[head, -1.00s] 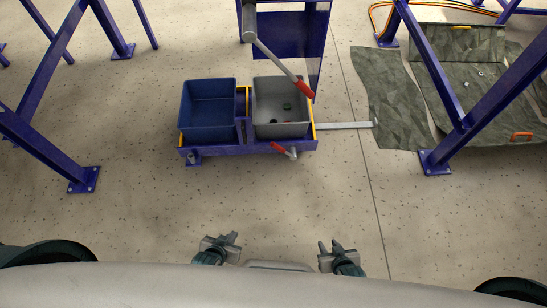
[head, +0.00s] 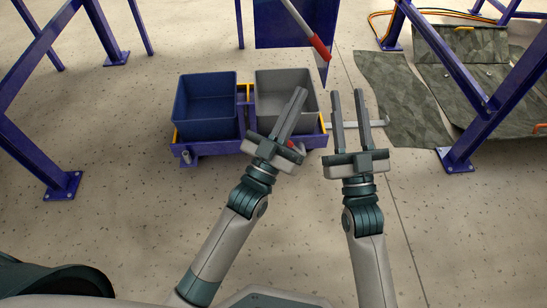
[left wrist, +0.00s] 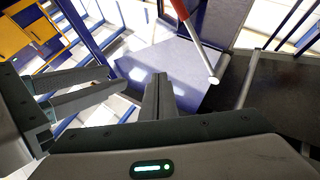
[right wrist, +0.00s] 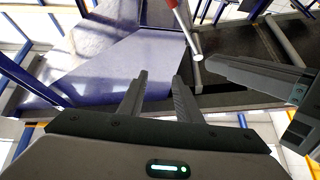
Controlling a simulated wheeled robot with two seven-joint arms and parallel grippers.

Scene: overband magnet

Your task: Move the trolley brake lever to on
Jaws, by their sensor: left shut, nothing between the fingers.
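The blue trolley (head: 215,147) stands in the middle of the head view. Its brake lever (head: 291,144) is mostly hidden behind my left gripper; only a bit of its red grip shows, so its position cannot be told. My left gripper (head: 302,92) is shut and empty, in front of the trolley's right half in the head view. It also shows shut in the left wrist view (left wrist: 158,80). My right gripper (head: 346,93) is open and empty, just right of the trolley. Its spread fingers show in the right wrist view (right wrist: 160,82).
A blue bin (head: 208,125) and a grey bin (head: 272,80) sit on the trolley. A larger red-gripped lever (head: 320,46) hangs above and behind. Blue frame legs (head: 457,155) stand at both sides. A camouflage mat (head: 400,105) lies right. The front floor is clear.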

